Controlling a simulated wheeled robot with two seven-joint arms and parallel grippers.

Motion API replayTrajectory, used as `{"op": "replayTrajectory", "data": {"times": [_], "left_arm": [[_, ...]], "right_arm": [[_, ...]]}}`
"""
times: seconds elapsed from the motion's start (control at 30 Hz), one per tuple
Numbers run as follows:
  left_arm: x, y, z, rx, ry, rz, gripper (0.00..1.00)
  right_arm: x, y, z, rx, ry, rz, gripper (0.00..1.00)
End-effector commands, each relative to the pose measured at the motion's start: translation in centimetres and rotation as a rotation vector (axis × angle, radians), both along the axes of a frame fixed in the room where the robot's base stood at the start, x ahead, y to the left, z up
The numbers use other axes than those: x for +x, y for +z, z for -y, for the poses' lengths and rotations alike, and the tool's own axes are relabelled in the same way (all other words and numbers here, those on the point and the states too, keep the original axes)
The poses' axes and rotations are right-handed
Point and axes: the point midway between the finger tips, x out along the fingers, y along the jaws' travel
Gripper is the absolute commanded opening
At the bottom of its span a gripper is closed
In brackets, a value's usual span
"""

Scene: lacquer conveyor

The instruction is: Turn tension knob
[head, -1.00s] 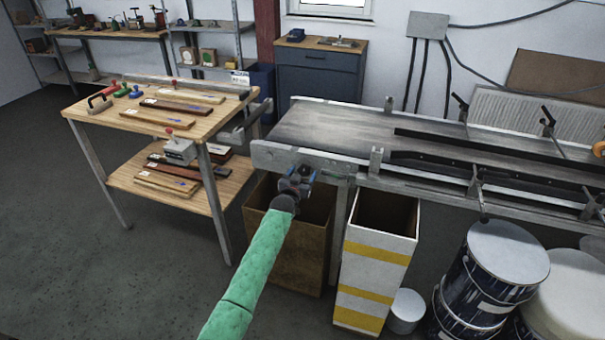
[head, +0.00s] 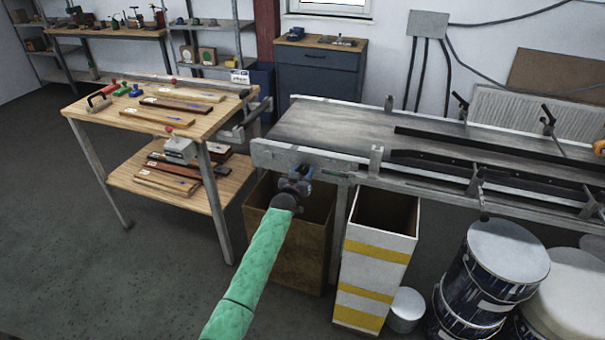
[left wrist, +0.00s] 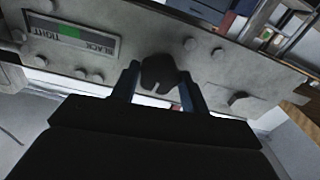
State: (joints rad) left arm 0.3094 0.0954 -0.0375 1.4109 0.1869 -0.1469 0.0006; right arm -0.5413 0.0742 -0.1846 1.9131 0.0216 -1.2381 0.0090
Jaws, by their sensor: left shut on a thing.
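The tension knob (left wrist: 159,72) is a dark round knob on the conveyor's grey metal side plate (left wrist: 210,70) in the left wrist view. A label (left wrist: 72,36) on the plate, to the knob's left, reads SLACK and TIGHT with a green band. My left gripper (left wrist: 158,88) is shut on the knob, one finger on each side. In the head view my left gripper (head: 298,180) is at the near left end of the conveyor (head: 330,127), hiding the knob. My right gripper is not in view.
A brown open bin (head: 262,245) stands below the gripper, with a white and yellow bin (head: 375,262) to its right. Paint drums (head: 505,250) stand at the lower right. A wooden workbench (head: 205,122) with wood strips is at left. Floor at the lower left is clear.

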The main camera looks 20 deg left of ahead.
Motion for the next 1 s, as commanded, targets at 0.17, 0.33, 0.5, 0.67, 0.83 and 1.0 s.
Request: {"op": "replayTrajectory", "data": {"times": [0.17,0.33,0.5,0.67,0.83,1.0], "left_arm": [[0.0,-0.1,0.1,-0.146,0.0,-0.006,0.22],[0.0,-0.1,0.0,-0.307,0.0,-0.011,0.22],[0.0,-0.1,0.1,-0.47,0.0,-0.017,0.22],[0.0,-0.1,0.0,-0.622,0.001,-0.021,0.22],[0.0,-0.1,0.1,-0.783,0.0,-0.028,0.22],[0.0,-0.1,0.1,-0.942,0.0,-0.033,0.22]], "right_arm": [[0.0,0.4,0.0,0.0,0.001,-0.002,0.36],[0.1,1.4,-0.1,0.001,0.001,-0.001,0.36],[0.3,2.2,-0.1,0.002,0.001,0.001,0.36],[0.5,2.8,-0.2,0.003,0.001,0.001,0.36],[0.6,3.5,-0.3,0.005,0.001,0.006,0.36],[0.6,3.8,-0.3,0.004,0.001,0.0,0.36]]}}
